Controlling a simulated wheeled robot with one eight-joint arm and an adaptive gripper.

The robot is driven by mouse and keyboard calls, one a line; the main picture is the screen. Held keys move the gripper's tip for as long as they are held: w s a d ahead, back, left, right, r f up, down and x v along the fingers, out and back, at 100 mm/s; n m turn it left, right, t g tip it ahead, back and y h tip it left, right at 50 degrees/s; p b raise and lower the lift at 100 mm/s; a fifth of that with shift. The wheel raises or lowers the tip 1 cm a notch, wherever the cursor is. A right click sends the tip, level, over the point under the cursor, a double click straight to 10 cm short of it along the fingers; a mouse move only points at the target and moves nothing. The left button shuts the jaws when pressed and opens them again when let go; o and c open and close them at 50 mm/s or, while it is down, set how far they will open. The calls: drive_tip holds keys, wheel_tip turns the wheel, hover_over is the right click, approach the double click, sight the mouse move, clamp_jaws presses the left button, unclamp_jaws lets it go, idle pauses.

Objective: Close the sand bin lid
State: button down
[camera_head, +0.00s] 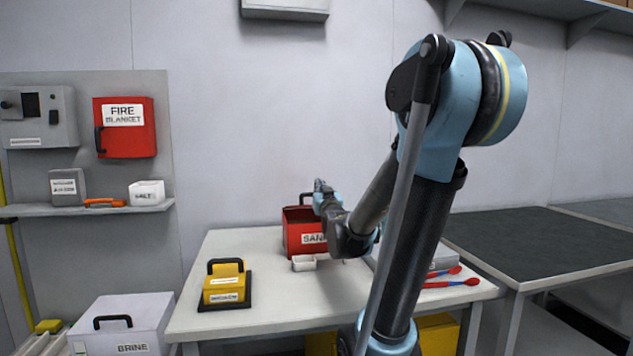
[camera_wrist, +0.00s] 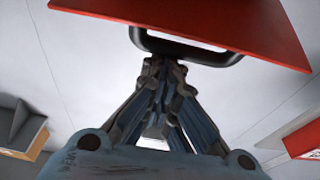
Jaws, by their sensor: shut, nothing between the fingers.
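In the head view my gripper (camera_head: 319,186) is at the bin's upper right.
A small white container (camera_head: 304,263) sits right in front of the bin. A yellow box (camera_head: 225,285) on a black base is at the table's left. Red-and-blue tools (camera_head: 450,283) lie at the right. The wall is behind the bin, and a dark-topped bench (camera_head: 540,243) stands right.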

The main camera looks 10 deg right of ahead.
drive_tip(key=s+f, duration=0.3)
drive_tip(key=f, duration=0.4)
drive_tip(key=shift+d+f, duration=0.15)
drive_tip(key=shift+f, duration=0.1)
